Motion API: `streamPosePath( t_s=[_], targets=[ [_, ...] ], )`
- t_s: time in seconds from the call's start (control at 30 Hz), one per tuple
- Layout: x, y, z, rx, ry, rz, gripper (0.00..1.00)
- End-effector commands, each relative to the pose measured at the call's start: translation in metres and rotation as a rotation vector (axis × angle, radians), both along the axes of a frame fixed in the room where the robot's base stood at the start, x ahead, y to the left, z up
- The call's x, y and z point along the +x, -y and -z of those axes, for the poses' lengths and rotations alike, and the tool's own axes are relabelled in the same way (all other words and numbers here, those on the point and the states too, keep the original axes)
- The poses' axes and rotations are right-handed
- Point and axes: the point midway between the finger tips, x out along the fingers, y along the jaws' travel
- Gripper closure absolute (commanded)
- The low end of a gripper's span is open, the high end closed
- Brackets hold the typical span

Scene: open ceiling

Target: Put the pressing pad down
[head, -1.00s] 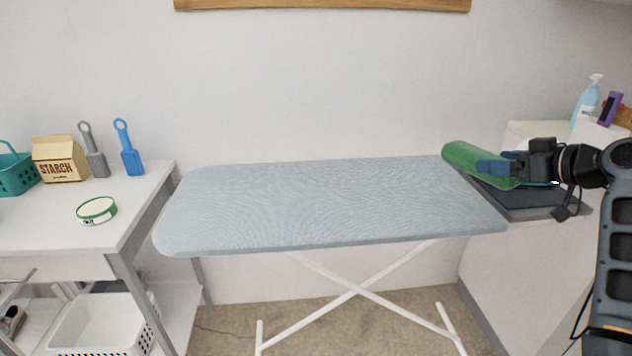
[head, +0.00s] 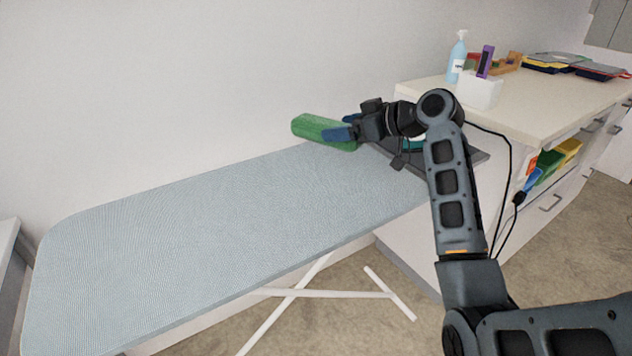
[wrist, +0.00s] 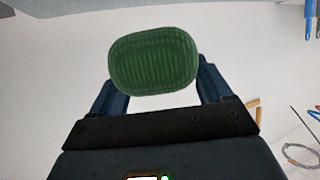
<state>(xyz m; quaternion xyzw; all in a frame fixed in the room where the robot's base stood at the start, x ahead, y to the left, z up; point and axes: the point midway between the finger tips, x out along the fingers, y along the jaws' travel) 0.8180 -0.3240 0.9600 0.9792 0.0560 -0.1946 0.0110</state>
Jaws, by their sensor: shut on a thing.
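The pressing pad is a green, rounded, elongated block (head: 312,127). My gripper (head: 345,134) is shut on its right end and holds it near the far right end of the ironing board. In the wrist view the green pad (wrist: 153,62) sits between the two blue fingers of my gripper (wrist: 154,85). The light blue-grey ironing board (head: 210,230) has a bare top. I cannot tell whether the pad touches the board or is held above it.
A dark grey tray or mat (head: 478,157) lies beside the board's right end, partly hidden by my arm. The board's left and middle are clear.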

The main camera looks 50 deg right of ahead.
Motion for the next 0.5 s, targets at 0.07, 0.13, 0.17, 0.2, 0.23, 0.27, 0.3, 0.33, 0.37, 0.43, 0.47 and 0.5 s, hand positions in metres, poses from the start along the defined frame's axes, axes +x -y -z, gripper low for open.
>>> streamPosePath(
  t_s=[0.07, 0.13, 0.17, 0.2, 0.23, 0.27, 0.3, 0.33, 0.37, 0.43, 0.47, 0.5],
  targets=[
    [-0.006, -0.017, 0.01, 0.001, -0.001, -0.001, 0.64],
    [-0.01, -0.032, 0.019, 0.002, -0.001, 0.0, 0.64],
    [-0.012, -0.037, 0.022, 0.002, 0.0, 0.0, 0.64],
    [-0.015, -0.045, 0.027, 0.002, 0.0, 0.0, 0.64],
    [-0.017, -0.051, 0.031, 0.002, 0.0, 0.0, 0.64],
    [-0.018, -0.056, 0.034, 0.002, 0.0, 0.0, 0.64],
    [-0.02, -0.062, 0.038, 0.002, 0.0, 0.0, 0.64],
    [-0.021, -0.066, 0.04, 0.001, 0.0, 0.0, 0.64],
    [-0.022, -0.069, 0.043, 0.001, 0.0, 0.001, 0.64],
    [-0.024, -0.076, 0.047, 0.001, 0.001, 0.001, 0.64],
    [-0.025, -0.078, 0.048, 0.0, 0.001, 0.001, 0.64],
    [-0.025, -0.08, 0.049, 0.0, 0.001, 0.001, 0.64]
  ],
)
